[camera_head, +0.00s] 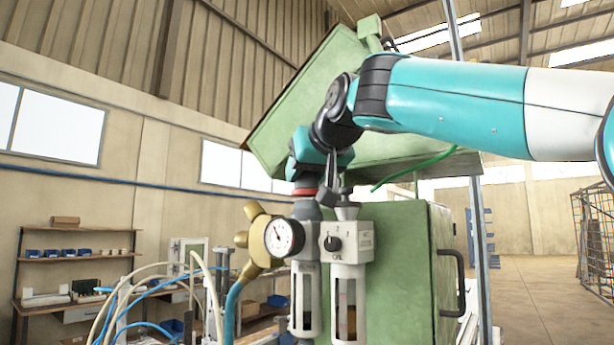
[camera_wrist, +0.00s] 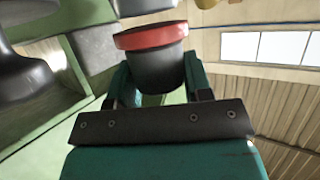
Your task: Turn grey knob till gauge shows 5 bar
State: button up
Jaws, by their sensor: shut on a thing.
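The grey knob (camera_wrist: 158,68), a dark cylinder above a red ring (camera_wrist: 150,36), sits between the two teal fingers of my gripper (camera_wrist: 158,85) in the wrist view. In the head view my gripper (camera_head: 306,172) reaches down onto the top of the air unit, and the red ring (camera_head: 304,192) shows just below it. The fingers and wrist hide most of the knob there. The round gauge (camera_head: 284,237) with a white dial faces the head camera at the unit's left. Its needle shows, but the scale is too small to read.
A second unit with a small black dial (camera_head: 333,243) stands close on the right. The green cabinet (camera_head: 398,265) with a black handle (camera_head: 458,285) is behind. A brass fitting (camera_head: 252,238) and blue hose (camera_head: 232,305) are at left. A tilted green panel (camera_head: 300,95) hangs above my wrist.

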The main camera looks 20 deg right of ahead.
jog(key=m+h+p, duration=0.2)
jog(key=h+p, duration=0.1)
jog(key=shift+a+r+m, duration=0.1)
jog(key=shift+r+m, duration=0.2)
jog(key=shift+f+m+h+p, duration=0.15)
jog(key=shift+m+h+p, duration=0.55)
jog(key=shift+h+p, duration=0.15)
jog(key=o, duration=0.9)
jog(key=shift+f, duration=0.1)
